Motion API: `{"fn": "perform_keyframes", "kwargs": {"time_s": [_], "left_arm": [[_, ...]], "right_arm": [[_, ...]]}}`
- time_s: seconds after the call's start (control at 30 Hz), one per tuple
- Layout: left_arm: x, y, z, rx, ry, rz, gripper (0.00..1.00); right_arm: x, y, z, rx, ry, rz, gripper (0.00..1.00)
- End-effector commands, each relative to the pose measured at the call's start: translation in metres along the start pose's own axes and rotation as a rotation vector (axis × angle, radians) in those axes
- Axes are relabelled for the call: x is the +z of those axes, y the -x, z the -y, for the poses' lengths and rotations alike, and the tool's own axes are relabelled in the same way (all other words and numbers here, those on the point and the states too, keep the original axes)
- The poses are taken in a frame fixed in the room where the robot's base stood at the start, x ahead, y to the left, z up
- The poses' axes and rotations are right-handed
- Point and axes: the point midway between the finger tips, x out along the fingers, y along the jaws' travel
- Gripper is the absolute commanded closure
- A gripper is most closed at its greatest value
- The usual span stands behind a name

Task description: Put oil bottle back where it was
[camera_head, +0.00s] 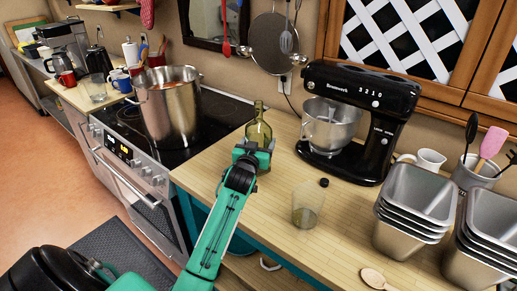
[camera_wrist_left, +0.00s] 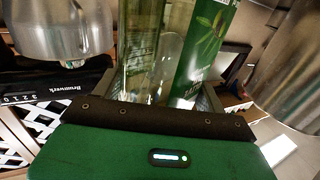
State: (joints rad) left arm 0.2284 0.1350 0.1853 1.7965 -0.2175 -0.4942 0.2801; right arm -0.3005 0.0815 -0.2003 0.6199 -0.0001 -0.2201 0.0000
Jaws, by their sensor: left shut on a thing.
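The oil bottle (camera_head: 259,131) is green glass and stands upright near the back of the wooden counter, between the stove and the black mixer. My left gripper (camera_head: 254,153) is shut around its body. In the left wrist view the bottle (camera_wrist_left: 150,45) rises between the fingers, with a green and white label showing an olive sprig. The gripper hides part of its lower body, so I cannot tell whether its base touches the counter. My right gripper is not in view.
A glass (camera_head: 306,207) with some yellowish liquid stands on the counter, with a small black cap (camera_head: 324,182) beside it. The mixer (camera_head: 359,118) is to the right. A steel pot (camera_head: 168,108) is on the stove. Stacked metal tins (camera_head: 414,208) occupy the right side.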

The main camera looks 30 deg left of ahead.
Motion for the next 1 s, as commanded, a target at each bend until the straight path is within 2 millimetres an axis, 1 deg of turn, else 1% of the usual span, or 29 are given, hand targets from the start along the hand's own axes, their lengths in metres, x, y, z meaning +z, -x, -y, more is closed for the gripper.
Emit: {"fn": "perform_keyframes", "kwargs": {"time_s": [0.1,0.2,0.47,0.6,0.63,0.7,0.73,1.0], "left_arm": [[0.017,0.0,0.0,0.0,0.002,0.001,0.68],[0.025,0.0,0.0,0.001,0.001,-0.002,0.68],[0.026,0.0,0.0,0.001,0.001,-0.003,0.68],[0.03,0.0,0.0,0.001,0.001,-0.002,0.68],[0.031,0.0,0.0,0.0,0.001,0.001,0.21],[0.03,0.0,0.0,0.0,0.001,0.001,0.07],[0.03,0.0,0.0,0.0,0.001,0.001,0.05],[0.029,0.0,0.0,0.0,0.001,0.001,0.05]], "right_arm": [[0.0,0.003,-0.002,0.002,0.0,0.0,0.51],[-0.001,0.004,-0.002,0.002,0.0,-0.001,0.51],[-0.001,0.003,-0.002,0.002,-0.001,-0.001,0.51],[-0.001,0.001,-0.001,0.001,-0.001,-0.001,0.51],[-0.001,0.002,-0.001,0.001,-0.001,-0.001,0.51],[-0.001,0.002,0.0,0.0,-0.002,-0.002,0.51],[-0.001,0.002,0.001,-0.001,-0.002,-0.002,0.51],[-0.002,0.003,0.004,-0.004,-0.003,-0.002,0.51]]}}
